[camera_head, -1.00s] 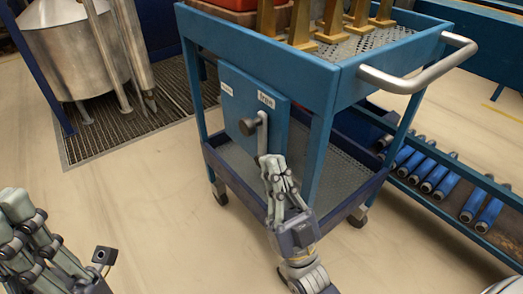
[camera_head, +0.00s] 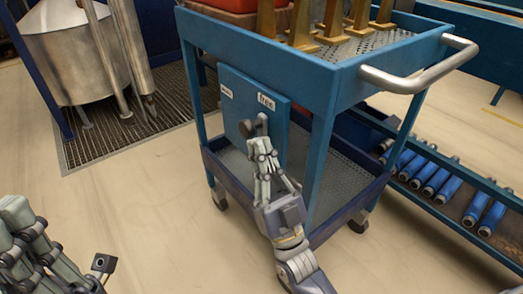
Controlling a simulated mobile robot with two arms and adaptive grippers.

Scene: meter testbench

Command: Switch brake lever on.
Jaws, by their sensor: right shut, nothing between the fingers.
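The brake lever (camera_head: 262,121) is a grey metal handle with a dark round knob (camera_head: 246,128) at its left. It is mounted on a blue panel (camera_head: 235,108) on the side of the blue cart. The panel has a white label "free" (camera_head: 266,102) at right and another label (camera_head: 226,91) at left, too small to read. My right gripper (camera_head: 262,146) is shut and empty, just below the lever's upper part. Its fingers hide the lower part of the lever; I cannot tell whether they touch it. My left gripper (camera_head: 22,235) is partly in view at the lower left, away from the cart.
The blue cart (camera_head: 330,90) has a silver push handle (camera_head: 420,68) at right and golden parts (camera_head: 330,20) on top. A rack with blue cylinders (camera_head: 437,183) stands at right. A metal tank (camera_head: 80,50) stands at back left. The floor at left is clear.

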